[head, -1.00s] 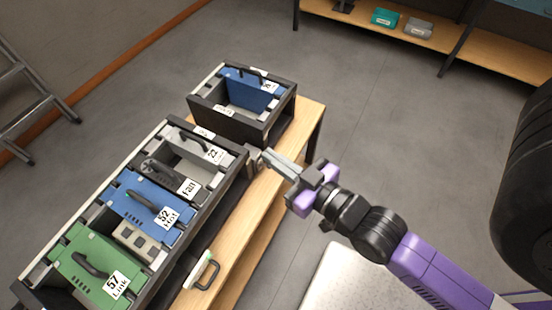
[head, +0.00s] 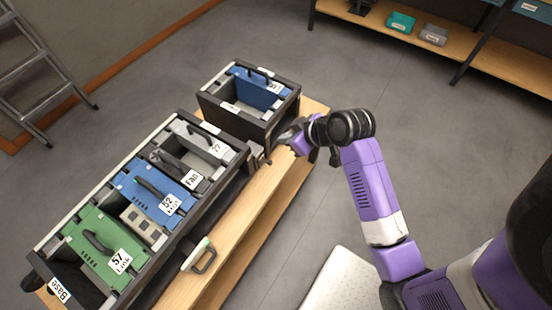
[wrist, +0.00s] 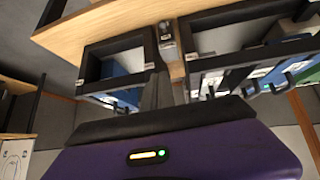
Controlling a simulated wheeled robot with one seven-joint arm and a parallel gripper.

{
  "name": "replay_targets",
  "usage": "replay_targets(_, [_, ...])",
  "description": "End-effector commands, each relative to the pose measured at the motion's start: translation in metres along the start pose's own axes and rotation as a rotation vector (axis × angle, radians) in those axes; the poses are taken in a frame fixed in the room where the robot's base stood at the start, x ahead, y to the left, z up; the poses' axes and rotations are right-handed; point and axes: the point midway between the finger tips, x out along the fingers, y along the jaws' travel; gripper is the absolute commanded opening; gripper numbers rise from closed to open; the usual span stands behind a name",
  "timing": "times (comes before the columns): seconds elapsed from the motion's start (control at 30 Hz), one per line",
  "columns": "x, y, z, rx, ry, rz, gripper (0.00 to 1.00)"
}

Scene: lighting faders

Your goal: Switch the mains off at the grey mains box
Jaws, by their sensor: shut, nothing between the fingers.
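The small grey mains box (head: 258,157) sits on the bench in the gap between the long rack and the separate rack. In the wrist view the mains box (wrist: 168,45) is just beyond my fingertips. Its switch is too small and partly hidden, so I cannot tell its position. My gripper (head: 280,138) is beside the box, on its right in the head view. In the wrist view my gripper (wrist: 157,82) has its fingers together and empty, pointing towards the box. I cannot tell whether they touch it.
The long black rack (head: 150,266) holds green, blue and grey modules with handles. The separate rack (head: 232,117) stands close behind the box. A white-and-green piece with a dark handle (head: 204,262) lies at the bench's front edge. A ladder (head: 45,65) and a shelf (head: 470,58) stand farther off.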

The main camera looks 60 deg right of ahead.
Motion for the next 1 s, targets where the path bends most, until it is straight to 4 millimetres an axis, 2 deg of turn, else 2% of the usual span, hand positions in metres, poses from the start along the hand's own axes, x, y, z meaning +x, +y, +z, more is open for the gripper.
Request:
replay_targets(0.1, [0.0, -0.012, 0.013, -0.036, -0.051, -0.049, 0.0])
replay_targets(0.2, [-0.001, -0.016, 0.018, -0.057, -0.071, -0.065, 0.0])
replay_targets(0.67, [0.005, -0.016, 0.018, -0.065, -0.07, -0.065, 0.0])
replay_targets(0.77, [0.017, -0.017, 0.019, -0.065, -0.071, -0.066, 0.0])
replay_targets(1.0, [0.062, -0.02, 0.022, -0.064, -0.071, -0.067, 0.0])
